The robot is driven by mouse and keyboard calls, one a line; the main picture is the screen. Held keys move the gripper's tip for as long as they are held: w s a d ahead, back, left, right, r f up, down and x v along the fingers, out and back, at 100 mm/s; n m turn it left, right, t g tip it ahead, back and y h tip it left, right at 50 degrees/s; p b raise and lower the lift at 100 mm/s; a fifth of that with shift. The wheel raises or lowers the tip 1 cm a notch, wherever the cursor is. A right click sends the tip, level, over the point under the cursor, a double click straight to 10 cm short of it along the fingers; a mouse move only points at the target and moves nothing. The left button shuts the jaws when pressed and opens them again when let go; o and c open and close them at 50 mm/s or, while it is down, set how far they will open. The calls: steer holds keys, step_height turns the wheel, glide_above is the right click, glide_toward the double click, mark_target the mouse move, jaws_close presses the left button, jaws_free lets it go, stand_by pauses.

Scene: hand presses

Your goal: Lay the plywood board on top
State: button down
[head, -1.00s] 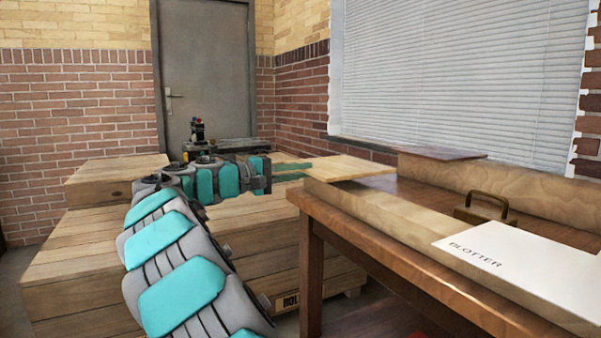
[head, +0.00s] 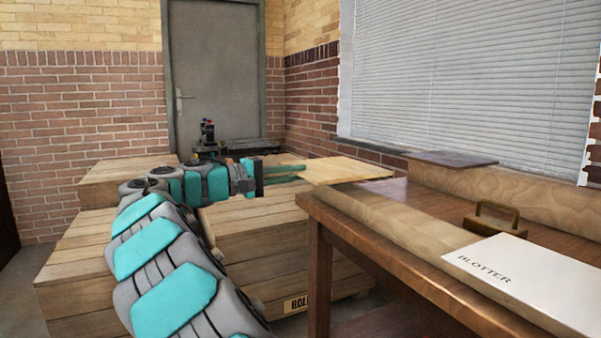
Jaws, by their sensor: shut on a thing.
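The plywood board (head: 345,170) is a thin pale wooden sheet, held roughly level. My gripper (head: 299,173) is shut on its left edge. The board hangs over the far left corner of the brown wooden table (head: 420,263). Its right part is above or beside the near wooden rail (head: 420,231); I cannot tell whether they touch. A white sheet marked BLOTTER (head: 530,270) lies at the table's right, partly over the near rail. A dark flat board (head: 452,159) lies on the far rail (head: 530,190).
A brown block with a handle (head: 495,220) stands on the table between the rails. Large wooden crates (head: 270,235) fill the floor to the left, under my arm. A machine with a dark top (head: 208,138) stands behind, near the grey door (head: 215,75).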

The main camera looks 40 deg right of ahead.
steer(key=r+p+v, duration=0.1)
steer(key=p+v, duration=0.8)
steer(key=v, duration=0.8)
steer(key=shift+a, duration=0.4)
stand_by(0.3)
steer(key=b+x, duration=0.6)
steer(key=x, duration=0.6)
steer(key=shift+b, duration=0.4)
steer(key=shift+w+r, duration=0.1)
steer(key=shift+a, duration=0.1)
